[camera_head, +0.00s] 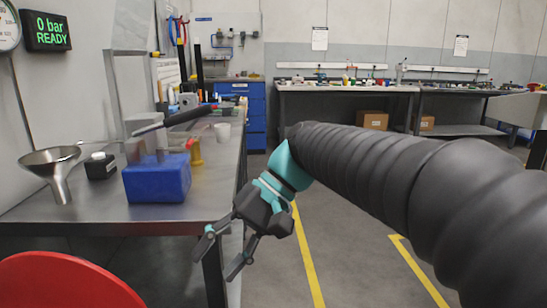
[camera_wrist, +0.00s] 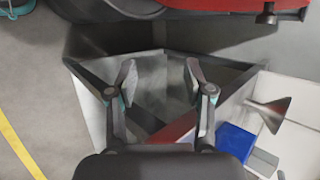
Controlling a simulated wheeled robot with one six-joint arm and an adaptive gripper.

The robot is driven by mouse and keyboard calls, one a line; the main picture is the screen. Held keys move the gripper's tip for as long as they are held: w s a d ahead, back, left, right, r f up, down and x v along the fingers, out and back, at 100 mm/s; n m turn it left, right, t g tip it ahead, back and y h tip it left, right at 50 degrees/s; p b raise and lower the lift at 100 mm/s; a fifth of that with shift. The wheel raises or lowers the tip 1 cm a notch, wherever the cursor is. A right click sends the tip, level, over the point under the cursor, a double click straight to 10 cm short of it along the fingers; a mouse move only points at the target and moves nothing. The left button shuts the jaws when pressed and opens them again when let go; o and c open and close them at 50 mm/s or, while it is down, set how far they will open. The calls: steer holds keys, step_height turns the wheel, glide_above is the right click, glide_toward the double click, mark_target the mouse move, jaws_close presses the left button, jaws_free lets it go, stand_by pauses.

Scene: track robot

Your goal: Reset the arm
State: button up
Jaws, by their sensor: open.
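My gripper (camera_head: 226,254) hangs off the right edge of the left workbench, pointing down and to the left in the head view. Its two fingers are spread apart with nothing between them. The wrist view also shows my gripper (camera_wrist: 160,80) open and empty, with the bench frame and floor beyond it. My arm, in a black ribbed sleeve, reaches in from the right of the head view.
The workbench (camera_head: 110,212) carries a metal funnel (camera_head: 58,168), a black box (camera_head: 100,166), a blue container (camera_head: 157,180), a yellow item (camera_head: 195,152) and a white cup (camera_head: 222,132). A red round object (camera_head: 65,282) is at front left. Floor with yellow lines lies right.

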steer(key=s+d+f+m+t+h, duration=0.1)
steer(key=s+d+f+t+h, duration=0.1)
steer(key=d, duration=0.6)
steer(key=s+d+f+t+h, duration=0.2)
steer(key=d+f+t+h, duration=0.1)
steer(key=d+f, duration=0.3)
steer(key=s+d+f+m+t+h, duration=0.1)
steer(key=d+f+t, duration=0.4)
steer(key=d, duration=0.5)
steer(key=shift+s+d+m+h, duration=0.2)
steer(key=shift+s+m+h, duration=0.1)
steer(key=shift+s+h, duration=0.65)
